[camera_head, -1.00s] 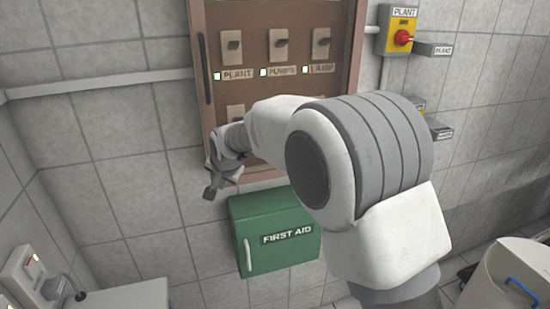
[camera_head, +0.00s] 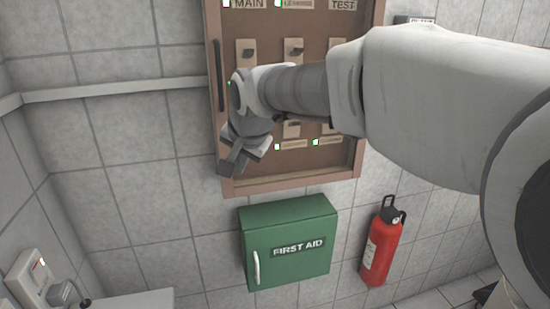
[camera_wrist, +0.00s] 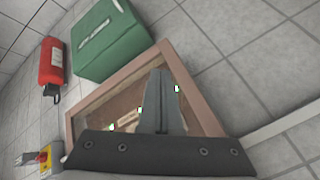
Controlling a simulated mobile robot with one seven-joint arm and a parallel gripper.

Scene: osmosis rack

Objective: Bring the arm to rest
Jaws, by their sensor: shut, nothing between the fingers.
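My gripper (camera_head: 231,166) is shut and empty in the head view. It hangs in front of the lower left part of the brown switch panel (camera_head: 290,182), with its fingers pointing down and to the left. My arm reaches in from the right and hides part of the panel's switches. I cannot tell whether the fingers touch the panel.
A green first aid box (camera_head: 288,248) is on the wall below the panel. A red fire extinguisher (camera_head: 381,245) hangs right of it. A white wall unit (camera_head: 33,277) is at lower left. The wrist view also shows a yellow and red switch (camera_wrist: 43,158).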

